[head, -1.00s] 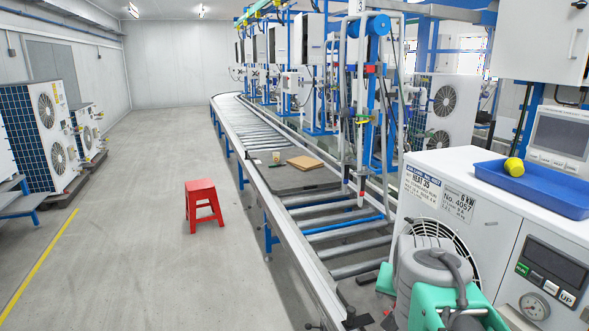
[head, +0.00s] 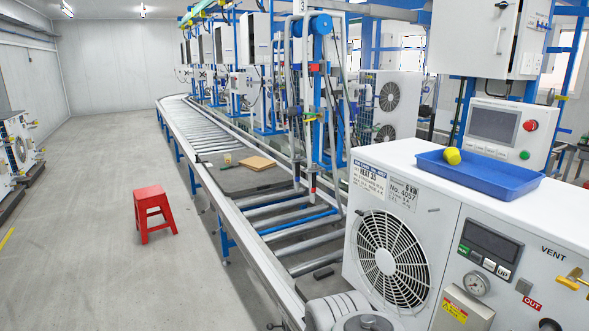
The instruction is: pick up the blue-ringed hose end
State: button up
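My gripper is not in view; only grey parts of my arm show at the bottom edge.
A blue tray (head: 480,181) holding a yellow ball (head: 453,156) sits on the unit. A control panel (head: 505,130) stands behind it. A roller conveyor (head: 290,225) runs away at left of the unit. A red stool (head: 154,212) stands on open floor.

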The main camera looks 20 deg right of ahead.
aim_at(297, 156)
jog(key=i, duration=0.95)
jog(key=u, duration=0.65)
jog(key=i, duration=1.5)
jog(key=z, duration=0.55)
jog(key=i, duration=0.6)
jog(key=z, duration=0.3)
